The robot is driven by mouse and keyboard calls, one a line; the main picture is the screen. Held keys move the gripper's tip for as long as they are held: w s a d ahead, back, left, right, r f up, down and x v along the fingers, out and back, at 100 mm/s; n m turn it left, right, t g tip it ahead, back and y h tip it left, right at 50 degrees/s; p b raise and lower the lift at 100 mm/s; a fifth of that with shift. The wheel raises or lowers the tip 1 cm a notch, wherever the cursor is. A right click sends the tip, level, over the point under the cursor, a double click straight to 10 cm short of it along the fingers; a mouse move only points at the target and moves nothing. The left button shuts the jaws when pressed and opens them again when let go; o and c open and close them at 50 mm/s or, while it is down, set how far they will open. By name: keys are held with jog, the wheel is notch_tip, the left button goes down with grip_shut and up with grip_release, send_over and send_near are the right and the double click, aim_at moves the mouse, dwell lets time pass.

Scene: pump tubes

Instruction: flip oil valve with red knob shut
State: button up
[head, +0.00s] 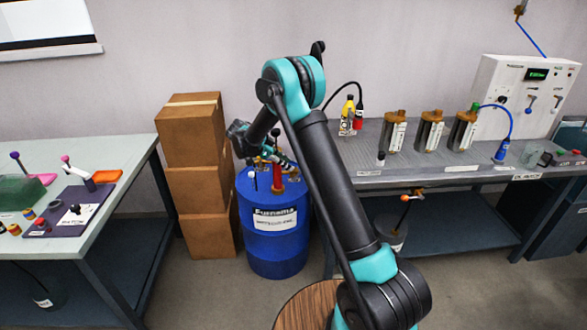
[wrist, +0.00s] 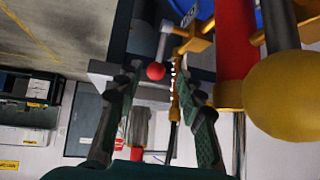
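The red knob (wrist: 156,71) sits on the end of a short grey lever, which joins a yellow-orange valve body (wrist: 196,42) in the wrist view. My gripper (wrist: 153,82) is open, with its two green-padded fingers on either side of the knob. The knob appears between the fingertips, and I see no clear contact. In the head view my gripper (head: 284,160) is over the top of the blue drum (head: 272,245). The red knob cannot be told apart for sure there, as the arm and gripper crowd the fittings.
A red pipe (wrist: 236,50) and a large yellow ball (wrist: 283,95) are close on the right in the wrist view. Cardboard boxes (head: 190,130) stand left of the drum. A grey bench (head: 440,172) with pumps is on the right, a workbench (head: 110,215) on the left.

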jog(key=v, duration=0.5)
jog(key=shift+a+r, duration=0.2)
jog(key=shift+r, duration=0.05)
